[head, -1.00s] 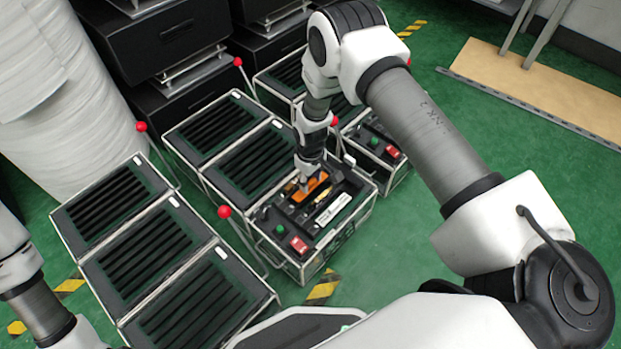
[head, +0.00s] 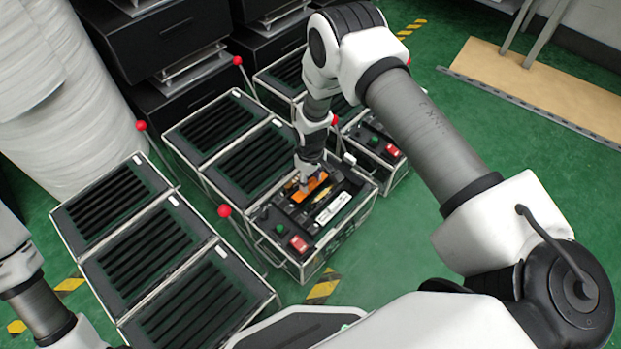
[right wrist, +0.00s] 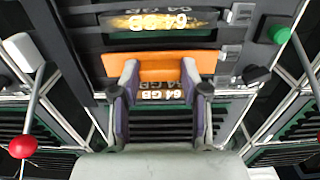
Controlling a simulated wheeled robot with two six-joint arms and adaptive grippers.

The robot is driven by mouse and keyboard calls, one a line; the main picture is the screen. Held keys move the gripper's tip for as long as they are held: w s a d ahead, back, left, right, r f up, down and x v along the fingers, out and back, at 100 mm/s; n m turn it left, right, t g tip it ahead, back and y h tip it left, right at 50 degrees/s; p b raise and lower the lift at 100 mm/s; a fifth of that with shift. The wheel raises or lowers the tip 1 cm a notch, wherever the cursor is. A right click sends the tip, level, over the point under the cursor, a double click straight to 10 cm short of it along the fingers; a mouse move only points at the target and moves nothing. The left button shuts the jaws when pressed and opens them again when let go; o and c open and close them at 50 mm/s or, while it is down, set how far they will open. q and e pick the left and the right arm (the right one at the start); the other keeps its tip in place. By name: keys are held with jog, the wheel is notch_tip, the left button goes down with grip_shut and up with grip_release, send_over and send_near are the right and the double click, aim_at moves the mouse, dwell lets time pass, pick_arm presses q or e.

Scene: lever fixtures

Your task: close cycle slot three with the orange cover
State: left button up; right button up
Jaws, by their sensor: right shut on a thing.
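The orange cover (head: 317,186) is a flat bar at the back slot area of the open equipment case (head: 337,238). It also shows in the right wrist view (right wrist: 160,66), lying across the slots between two "64 GB" labels. My right gripper (head: 306,184) points down at the case and is shut on the cover, with one finger at each side of it in the right wrist view (right wrist: 159,76). I cannot tell whether the cover is seated, nor which slot is number three. Only links of my left arm show; its gripper is out of view.
A second case (head: 377,145) stands behind at right. Green floor (head: 430,260) is free at right.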

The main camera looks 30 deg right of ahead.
aim_at(311, 182)
jog(key=shift+f+b, duration=0.55)
jog(key=shift+f, duration=0.35)
jog(key=o, duration=0.9)
notch_tip(311, 182, up, 12)
